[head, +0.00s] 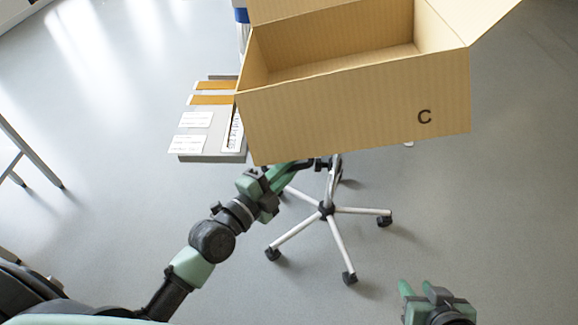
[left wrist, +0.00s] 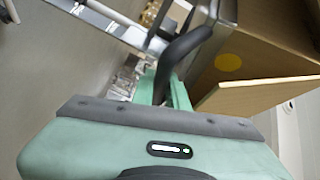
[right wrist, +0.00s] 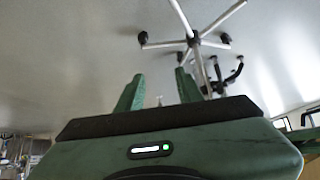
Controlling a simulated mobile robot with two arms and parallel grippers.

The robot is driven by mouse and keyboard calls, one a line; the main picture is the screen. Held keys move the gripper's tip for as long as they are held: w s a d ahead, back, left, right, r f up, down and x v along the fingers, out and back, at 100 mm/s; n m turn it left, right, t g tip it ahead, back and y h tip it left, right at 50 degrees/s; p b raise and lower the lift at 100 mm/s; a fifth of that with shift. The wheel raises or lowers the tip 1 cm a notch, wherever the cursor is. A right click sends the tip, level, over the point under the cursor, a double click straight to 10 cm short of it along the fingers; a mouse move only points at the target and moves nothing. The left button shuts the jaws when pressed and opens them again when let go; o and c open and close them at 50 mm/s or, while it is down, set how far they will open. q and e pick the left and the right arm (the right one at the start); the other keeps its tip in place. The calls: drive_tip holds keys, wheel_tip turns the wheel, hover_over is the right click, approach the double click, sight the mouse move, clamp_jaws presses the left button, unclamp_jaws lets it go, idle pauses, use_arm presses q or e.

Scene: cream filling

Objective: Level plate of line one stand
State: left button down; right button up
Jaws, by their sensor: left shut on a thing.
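A wheeled stand (head: 332,230) with a star-shaped metal base stands under a large open cardboard box (head: 350,115) marked C. The box hides the stand's upper part, and I cannot make out its plate clearly. My left gripper (head: 308,164) reaches under the box's near lower edge, partly hidden. In the left wrist view it is shut on a black curved lever (left wrist: 187,47), beside a brown surface with a yellow dot (left wrist: 228,66). My right gripper (head: 417,287) is at the lower right, open and empty, apart from the stand. The base also shows in the right wrist view (right wrist: 191,38).
A grey board (head: 215,150) with white labels and orange strips sits left of the box, partly covered by it. A metal-legged frame (head: 35,158) stands at the far left. The floor around the stand is clear.

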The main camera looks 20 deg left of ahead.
sight(281, 160)
idle(0.5)
